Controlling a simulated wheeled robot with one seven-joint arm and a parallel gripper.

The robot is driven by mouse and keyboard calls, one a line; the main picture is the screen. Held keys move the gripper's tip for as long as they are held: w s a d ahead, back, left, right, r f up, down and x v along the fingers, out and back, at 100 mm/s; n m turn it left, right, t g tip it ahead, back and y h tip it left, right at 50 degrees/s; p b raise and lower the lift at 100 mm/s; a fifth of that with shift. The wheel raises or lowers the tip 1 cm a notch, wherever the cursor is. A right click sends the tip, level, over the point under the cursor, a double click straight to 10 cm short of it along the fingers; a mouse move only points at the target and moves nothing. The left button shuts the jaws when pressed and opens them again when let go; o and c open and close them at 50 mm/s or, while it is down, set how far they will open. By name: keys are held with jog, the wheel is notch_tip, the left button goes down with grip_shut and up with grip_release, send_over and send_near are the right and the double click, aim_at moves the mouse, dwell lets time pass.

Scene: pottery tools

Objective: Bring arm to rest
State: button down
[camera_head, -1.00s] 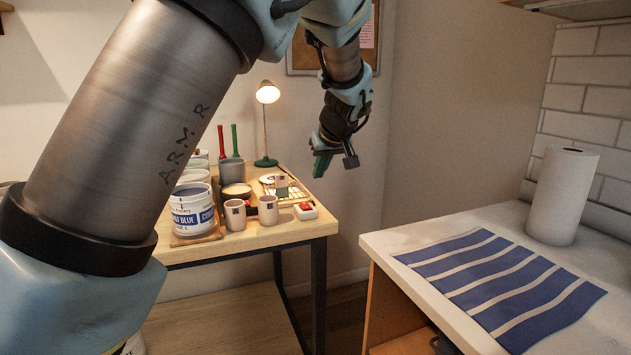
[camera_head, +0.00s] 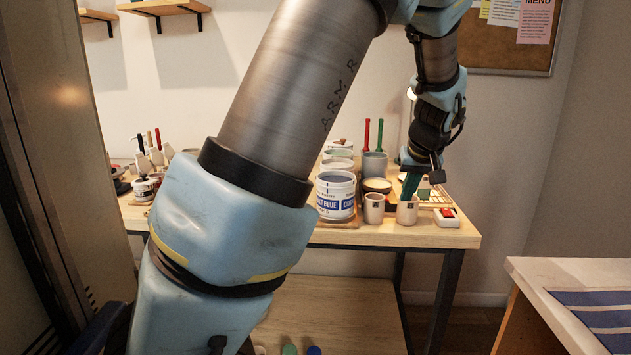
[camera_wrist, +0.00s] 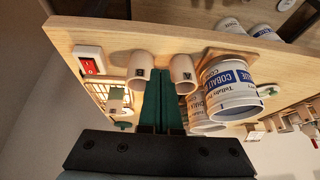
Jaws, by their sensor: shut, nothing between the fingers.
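My arm reaches from the lower left of the head view up and over to the right, bent, with its end hanging down. My gripper (camera_head: 409,188) points downward in front of the lamp, overlapping the cups on the wooden table (camera_head: 345,236) in the picture. In the wrist view its teal fingers (camera_wrist: 162,82) lie side by side, shut with nothing between them. They overlap the space between two small marked cups, one left (camera_wrist: 139,67) and one right (camera_wrist: 183,74). I cannot tell how far the fingertips are from the cups.
A cobalt blue jar (camera_head: 336,196) stands beside the cups. A red switch box (camera_head: 446,217) sits near the table's right corner. A counter with a striped blue cloth (camera_head: 597,305) is at lower right. A tall panel (camera_head: 65,120) stands at left. Open wall lies above the table.

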jog(key=s+a+f+g, duration=0.1)
jog(key=s+a+f, duration=0.1)
jog(key=a, duration=0.6)
jog(key=s+a+f+g, duration=0.1)
jog(key=s+a+f, duration=0.1)
jog(key=a, duration=0.7)
jog(key=s+a+f+g, duration=0.1)
jog(key=s+a+f, duration=0.2)
jog(key=s+a, duration=0.8)
jog(key=shift+s+a+g, duration=0.15)
jog(key=shift+a+g, duration=0.25)
jog(key=shift+a, duration=0.2)
